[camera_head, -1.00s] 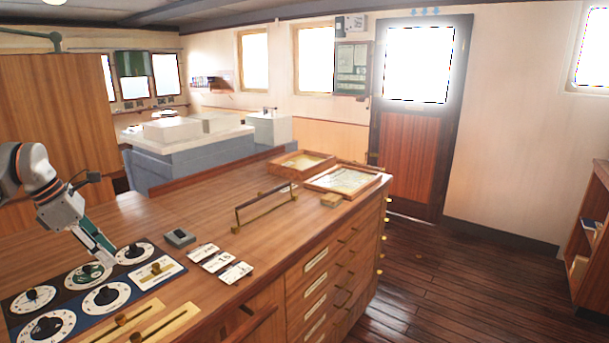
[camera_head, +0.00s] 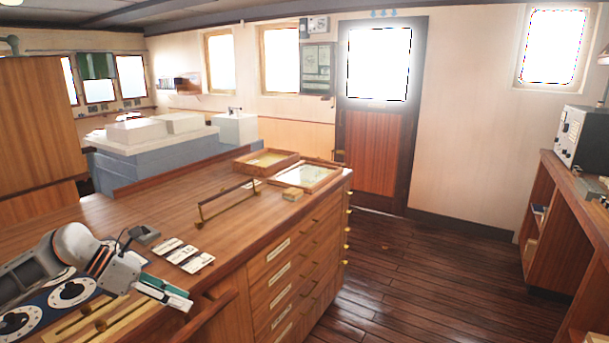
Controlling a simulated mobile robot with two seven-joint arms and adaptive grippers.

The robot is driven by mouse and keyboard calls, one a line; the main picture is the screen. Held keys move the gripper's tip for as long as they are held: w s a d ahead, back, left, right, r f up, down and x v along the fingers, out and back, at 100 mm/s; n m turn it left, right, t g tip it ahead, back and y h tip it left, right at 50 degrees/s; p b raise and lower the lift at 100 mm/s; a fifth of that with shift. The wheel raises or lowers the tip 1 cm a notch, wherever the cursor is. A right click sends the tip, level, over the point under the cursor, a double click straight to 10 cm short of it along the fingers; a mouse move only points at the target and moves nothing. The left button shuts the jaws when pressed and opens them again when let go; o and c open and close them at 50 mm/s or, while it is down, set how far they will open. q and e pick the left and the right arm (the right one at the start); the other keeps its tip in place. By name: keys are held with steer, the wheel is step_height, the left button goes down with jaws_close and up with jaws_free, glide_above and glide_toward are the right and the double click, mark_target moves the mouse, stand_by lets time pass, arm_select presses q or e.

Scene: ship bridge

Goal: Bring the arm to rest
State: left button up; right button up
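My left arm comes in at the lower left, low over the near end of the wooden chart counter (camera_head: 130,215). Its gripper (camera_head: 172,292) points right, over the counter's front edge, beside the dial panel (camera_head: 40,300). Two light fingers with green parts lie side by side with a narrow gap, and nothing shows between them. My arm hides part of the dials. My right gripper is not in view.
Small white cards (camera_head: 185,255) and a small grey box (camera_head: 144,234) lie just behind the gripper. A brass rail (camera_head: 228,198) and wooden trays (camera_head: 305,176) are farther back. A shelf unit (camera_head: 555,220) stands at right. The floor between is clear.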

arm_select(q)
steer(key=s+d+f+n+t+h, duration=0.2)
steer(key=d+f+n+t+h, duration=0.15)
steer(key=d+n, duration=0.5)
steer(key=s+d+f+n+t+h, duration=0.2)
steer(key=d+n+t+h, duration=0.3)
steer(key=d, duration=0.6)
steer(key=s+a+f+n+y, duration=0.4)
steer(key=s+f+n+y, duration=0.4)
steer(key=s+f+n, duration=0.3)
steer(key=s+a+f+n+g+y, duration=0.1)
steer(key=s+a+f+n+y, duration=0.3)
steer(key=f+n, duration=1.1)
steer(key=s+n+y, duration=0.2)
steer(key=s+y, duration=0.1)
steer(key=s, duration=0.3)
steer(key=shift+s+a+y, duration=0.3)
steer(key=shift+s+y, duration=0.05)
steer(key=shift+s, duration=0.05)
steer(key=shift+f, duration=0.1)
